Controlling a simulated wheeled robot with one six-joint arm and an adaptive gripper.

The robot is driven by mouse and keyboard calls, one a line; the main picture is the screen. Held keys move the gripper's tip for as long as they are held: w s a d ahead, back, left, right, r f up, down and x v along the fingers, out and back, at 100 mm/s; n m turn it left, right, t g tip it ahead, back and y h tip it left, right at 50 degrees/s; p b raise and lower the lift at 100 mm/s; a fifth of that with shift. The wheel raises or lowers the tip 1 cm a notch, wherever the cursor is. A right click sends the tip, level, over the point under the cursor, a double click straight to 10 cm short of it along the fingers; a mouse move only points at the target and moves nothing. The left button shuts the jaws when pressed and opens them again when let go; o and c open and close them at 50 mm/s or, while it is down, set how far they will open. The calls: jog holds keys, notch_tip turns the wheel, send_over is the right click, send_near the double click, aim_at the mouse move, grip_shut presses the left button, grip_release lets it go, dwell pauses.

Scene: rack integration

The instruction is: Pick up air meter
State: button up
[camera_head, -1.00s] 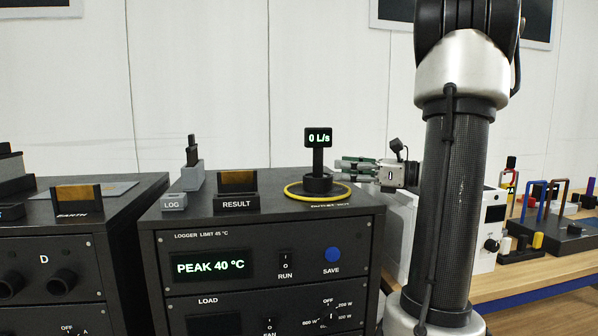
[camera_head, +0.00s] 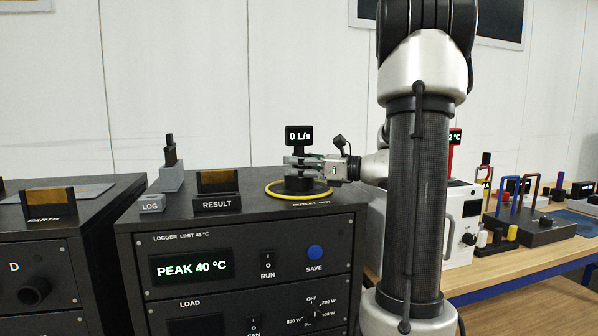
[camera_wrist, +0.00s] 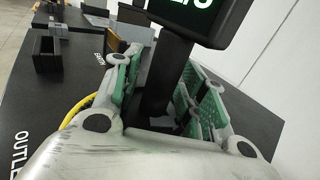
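The air meter is a black post with a small screen reading "0 L/s" (camera_head: 299,136) and a round base. It stands upright on top of the black logger cabinet, inside a yellow ring (camera_head: 272,190). My gripper (camera_head: 300,166) reaches in from the right at the height of the post. In the wrist view, the green-padded fingers (camera_wrist: 163,82) lie on either side of the air meter's black post (camera_wrist: 170,72), with gaps visible beside it. The gripper looks open around the post. The screen is cut off at the top of the wrist view.
Another black cabinet is at the left. A white unit (camera_head: 462,230) and several coloured-handled devices stand on the wooden table at the right.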

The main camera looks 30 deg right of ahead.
grip_shut()
jog(key=shift+r, duration=0.1)
